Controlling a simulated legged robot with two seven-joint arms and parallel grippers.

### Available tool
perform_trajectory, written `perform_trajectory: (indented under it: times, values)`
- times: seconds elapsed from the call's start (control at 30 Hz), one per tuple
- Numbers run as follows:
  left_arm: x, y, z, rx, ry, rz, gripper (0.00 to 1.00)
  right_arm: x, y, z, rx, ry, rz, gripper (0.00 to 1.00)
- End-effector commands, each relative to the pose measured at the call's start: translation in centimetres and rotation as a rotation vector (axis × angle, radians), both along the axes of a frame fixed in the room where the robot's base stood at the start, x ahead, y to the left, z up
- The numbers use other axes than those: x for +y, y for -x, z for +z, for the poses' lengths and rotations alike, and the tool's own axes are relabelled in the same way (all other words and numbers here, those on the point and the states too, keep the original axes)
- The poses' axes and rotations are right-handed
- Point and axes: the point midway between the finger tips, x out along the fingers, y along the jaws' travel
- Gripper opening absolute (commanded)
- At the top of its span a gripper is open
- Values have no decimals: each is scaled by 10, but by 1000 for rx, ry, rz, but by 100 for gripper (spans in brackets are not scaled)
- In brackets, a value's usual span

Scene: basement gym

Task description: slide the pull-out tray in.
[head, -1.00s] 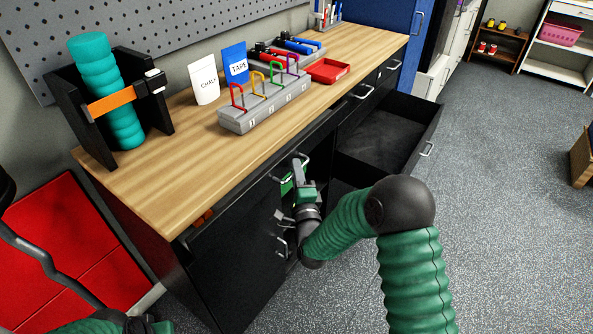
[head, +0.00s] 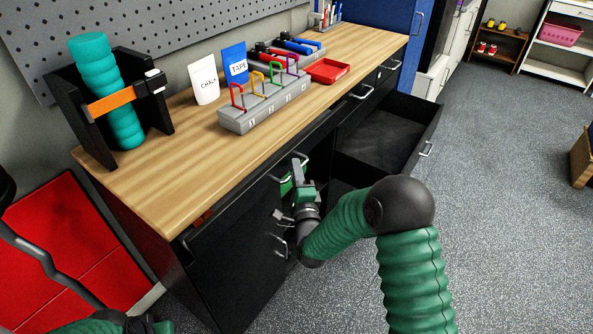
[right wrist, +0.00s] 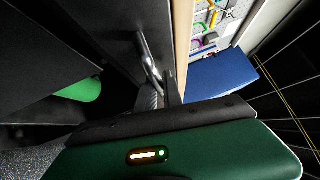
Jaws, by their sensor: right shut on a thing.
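The workbench has a dark pull-out front just under its wooden top, where my right gripper (head: 299,163) is working. My right gripper is shut on a metal bar handle there. The handle (right wrist: 147,58) and the fingers closed around it show in the right wrist view. How far the pull-out tray stands out is hard to tell, because my arm and the dark shadow cover much of it. Part of my left arm shows at the bottom left of the head view; its left gripper (head: 145,325) is cut off by the edge, with jaws unclear.
A deep black drawer (head: 425,125) stands open to the right of my right arm. The wooden top (head: 150,190) holds a grey lock rack (head: 265,108), a red tray (head: 328,71), pouches and a holder with a teal roll (head: 105,85).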

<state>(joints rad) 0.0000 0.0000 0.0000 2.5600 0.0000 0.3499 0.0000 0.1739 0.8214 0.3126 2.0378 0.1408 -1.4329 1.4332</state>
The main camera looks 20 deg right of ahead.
Motion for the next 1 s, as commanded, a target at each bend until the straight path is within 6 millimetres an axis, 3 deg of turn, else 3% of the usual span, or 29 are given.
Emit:
perform_trajectory:
  times: [0.2, 0.33, 0.53, 0.57, 0.63, 0.87, 1.0]
  values:
    - [0, 0, -12, 0, 0, 0, 20, 22, -26, -7, 9, -3, 5, 0]
    - [0, 0, -12, 0, 0, 0, 20, 27, -31, -6, 11, -1, 5, 0]
    - [0, 0, -11, 0, 0, 0, 20, 27, -31, -5, 12, -2, 7, 0]
    - [0, 0, -11, 0, 0, 0, 20, 27, -31, -5, 12, -2, 7, 12]
    - [0, 0, -11, 0, 0, 0, 20, 27, -31, -5, 11, -2, 7, 20]
    - [0, 0, -11, 0, 0, 0, 20, 28, -29, -3, 7, -1, 6, 20]
    - [0, 0, -7, 0, 0, 0, 20, 30, -9, -5, 9, -1, 6, 20]
